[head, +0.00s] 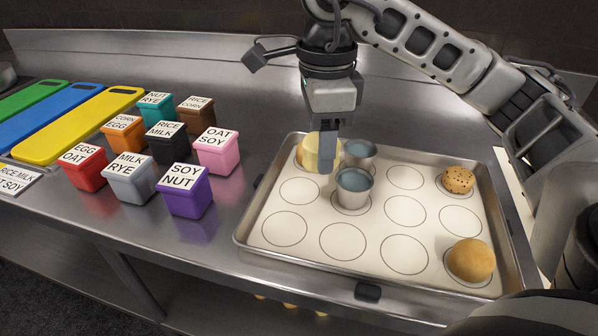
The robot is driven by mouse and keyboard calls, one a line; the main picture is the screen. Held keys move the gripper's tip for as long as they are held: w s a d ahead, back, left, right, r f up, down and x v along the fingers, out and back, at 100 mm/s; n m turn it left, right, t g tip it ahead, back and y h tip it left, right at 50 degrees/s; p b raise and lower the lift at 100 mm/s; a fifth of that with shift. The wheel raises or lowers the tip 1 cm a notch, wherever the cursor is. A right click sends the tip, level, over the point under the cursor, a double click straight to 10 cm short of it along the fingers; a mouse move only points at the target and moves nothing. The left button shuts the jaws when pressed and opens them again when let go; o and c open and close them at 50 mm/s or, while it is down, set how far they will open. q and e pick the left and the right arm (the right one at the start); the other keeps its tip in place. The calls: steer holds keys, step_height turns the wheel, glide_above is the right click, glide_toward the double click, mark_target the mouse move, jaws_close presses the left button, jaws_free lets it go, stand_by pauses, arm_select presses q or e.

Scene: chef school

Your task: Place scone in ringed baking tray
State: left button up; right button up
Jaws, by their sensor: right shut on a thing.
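The ringed baking tray (372,270) is a metal tray with a pale sheet marked with rings, lying on the steel counter. My right gripper (327,166) points down at the tray's back left and is shut on a pale yellow, tan-edged round piece, which I take as the scone (310,153). The scone is at the back left ring, partly hidden by the gripper fingers. I cannot tell whether it touches the sheet or is just above it. My left gripper is not in view.
Two metal cups (353,190) (359,151) stand on the tray close to the right gripper. A speckled bun (458,180) and a smooth round bun (471,260) sit at the tray's right. Several labelled boxes (184,192) and coloured boards (78,127) are at left. Several middle and front rings are bare.

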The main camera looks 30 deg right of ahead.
glide_above(300, 190)
steer(key=f, duration=0.5)
steer(key=shift+s+f, duration=0.1)
steer(key=shift+s, duration=0.25)
steer(key=f, duration=0.3)
steer(key=shift+w+f, duration=0.1)
steer(key=shift+w, duration=0.25)
steer(key=shift+f, duration=0.3)
steer(key=shift+f, duration=0.2)
steer(key=o, duration=1)
steer(key=shift+c, duration=0.2)
step_height(300, 190, up, 12)
steer(key=p, duration=0.1)
steer(key=shift+r, duration=0.25)
